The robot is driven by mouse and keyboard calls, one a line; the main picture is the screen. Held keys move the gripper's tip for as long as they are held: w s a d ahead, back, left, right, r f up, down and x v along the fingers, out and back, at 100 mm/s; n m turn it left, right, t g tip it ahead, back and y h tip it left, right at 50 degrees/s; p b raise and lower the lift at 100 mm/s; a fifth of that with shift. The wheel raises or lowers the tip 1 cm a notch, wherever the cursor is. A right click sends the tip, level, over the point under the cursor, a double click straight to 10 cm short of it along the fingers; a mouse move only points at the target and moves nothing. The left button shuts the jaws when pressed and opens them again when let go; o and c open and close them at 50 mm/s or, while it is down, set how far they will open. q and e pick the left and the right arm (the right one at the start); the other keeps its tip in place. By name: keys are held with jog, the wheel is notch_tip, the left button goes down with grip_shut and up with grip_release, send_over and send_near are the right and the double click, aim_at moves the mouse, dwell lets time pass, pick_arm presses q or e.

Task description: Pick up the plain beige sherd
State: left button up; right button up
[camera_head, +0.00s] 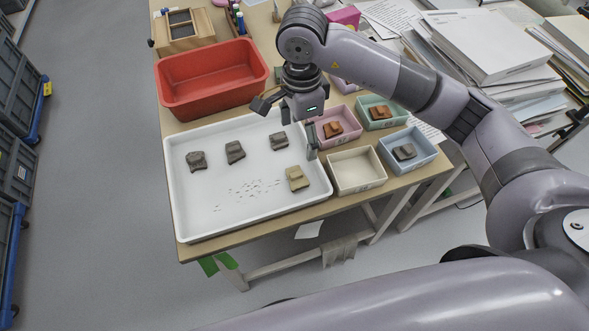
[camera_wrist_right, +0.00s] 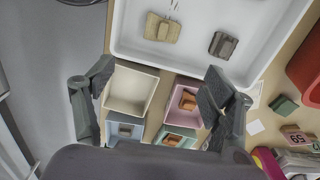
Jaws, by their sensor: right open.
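The plain beige sherd (camera_head: 297,178) lies in the near right part of the white tray (camera_head: 250,207). In the right wrist view the beige sherd (camera_wrist_right: 162,28) shows near the top, beyond the fingertips. My right gripper (camera_head: 287,128) is open and empty, above the tray's right side, with its fingers spread apart. In the wrist view the right gripper (camera_wrist_right: 158,82) has nothing between its fingers but small boxes well below. Three dark grey sherds lie in the tray: left (camera_head: 196,160), middle (camera_head: 235,152) and right (camera_head: 278,140). My left gripper is not in view.
Small chips (camera_head: 247,187) lie in the tray. An empty cream box (camera_head: 357,171) stands right of it. Pink (camera_head: 337,127), green (camera_head: 381,112) and blue (camera_head: 407,150) boxes hold sherds. A deep red bin (camera_head: 211,78) stands behind the tray. Papers (camera_head: 490,50) are stacked at the right.

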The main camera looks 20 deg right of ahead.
send_over(301, 173)
notch_tip(301, 173, down, 6)
jog(key=shift+s+a+p, duration=0.15)
jog(key=shift+p, duration=0.25)
notch_tip(301, 173, down, 4)
jog(key=shift+r, duration=0.2)
jog(key=shift+f+p, duration=0.3)
jog(key=shift+p, duration=0.1)
notch_tip(301, 173, down, 4)
jog(key=shift+r+p, duration=0.15)
jog(key=shift+p, duration=0.35)
jog(key=shift+w+f, duration=0.2)
jog(key=shift+f, duration=0.25)
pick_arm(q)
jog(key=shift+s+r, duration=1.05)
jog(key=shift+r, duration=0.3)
pick_arm(e)
jog(key=c, duration=1.2)
jog(key=shift+r, duration=0.1)
jog(key=shift+c, duration=0.2)
